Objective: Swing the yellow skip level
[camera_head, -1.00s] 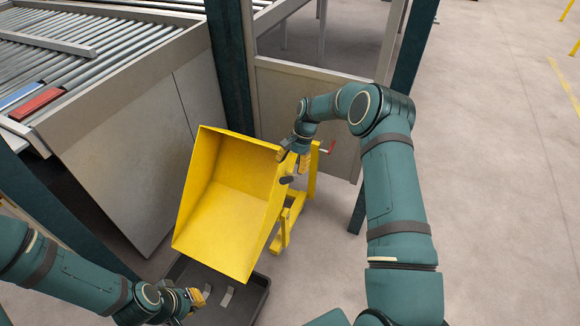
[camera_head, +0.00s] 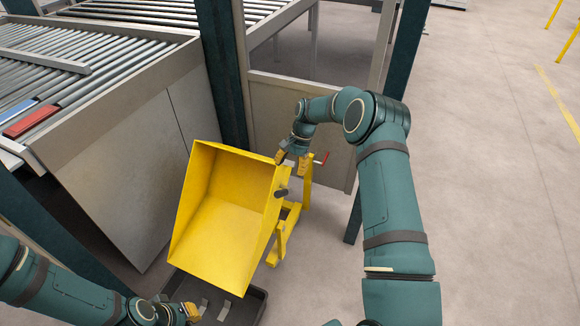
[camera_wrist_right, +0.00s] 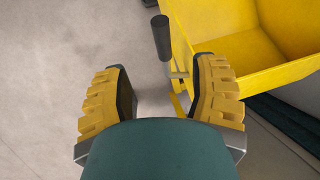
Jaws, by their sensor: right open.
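The yellow skip (camera_head: 222,225) hangs tilted on its yellow stand (camera_head: 291,225), its open side facing me. A short black handle (camera_head: 281,193) sticks out from its right side. My right gripper (camera_head: 291,161) is open and empty, just beyond the handle. In the right wrist view the black handle (camera_wrist_right: 161,38) stands ahead of the open fingers (camera_wrist_right: 162,88), apart from them, with the skip (camera_wrist_right: 230,45) at the right. My left gripper (camera_head: 190,312) is low at the left, near the skip's lower edge; its finger gap is not clear.
A dark tray (camera_head: 255,303) lies on the floor below the skip. A dark post (camera_head: 222,75) and a grey panel (camera_head: 300,120) stand behind. Roller conveyors (camera_head: 90,50) fill the upper left.

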